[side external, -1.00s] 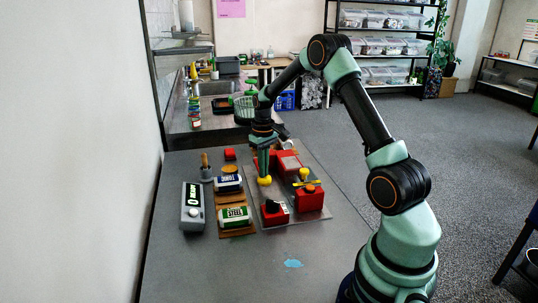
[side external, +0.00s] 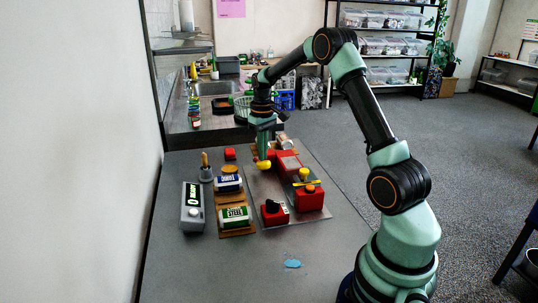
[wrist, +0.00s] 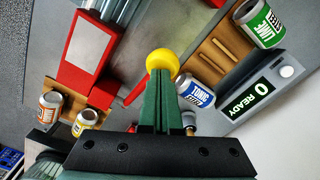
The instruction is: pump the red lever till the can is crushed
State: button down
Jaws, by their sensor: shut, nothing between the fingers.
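The red lever shows in the wrist view as a thin red bar (wrist: 136,92) with a round yellow knob (wrist: 162,62). The knob also shows in the side view (side external: 264,164), at the tips of my gripper (side external: 263,152). My gripper is shut and points down, its tips at the knob with nothing held between them; whether they touch it I cannot tell. The red press body (side external: 287,164) stands just right of the knob. A can inside the press cannot be made out. A grey counter box (side external: 193,207) reads "0 READY" in the wrist view (wrist: 262,88).
A blue-labelled TONIC can (wrist: 196,92) and a green-labelled can (side external: 235,216) lie on wooden racks to the left. A red box with a yellow handle (side external: 309,197) and another with a black part (side external: 274,213) stand in front. The table front is clear except for a blue patch (side external: 292,264).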

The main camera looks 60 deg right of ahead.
aim_at(264, 166)
jog(key=shift+f, duration=0.1)
jog(key=shift+s+a+f, duration=0.15)
jog(key=shift+f, duration=0.5)
jog(key=shift+s+a+f, duration=0.15)
jog(key=shift+f, duration=0.65)
jog(key=shift+s+f, duration=0.1)
jog(key=shift+f, duration=0.8)
jog(key=shift+w+d+r, duration=0.1)
jog(key=shift+w+r, duration=0.05)
jog(key=shift+r, duration=0.6)
jog(key=shift+w+d+r, duration=0.1)
jog(key=shift+w+r, duration=0.05)
jog(key=shift+r, duration=0.6)
jog(key=shift+w+d+r, duration=0.1)
jog(key=shift+w+r, duration=0.05)
jog(key=shift+r, duration=0.8)
jog(key=shift+r, duration=2)
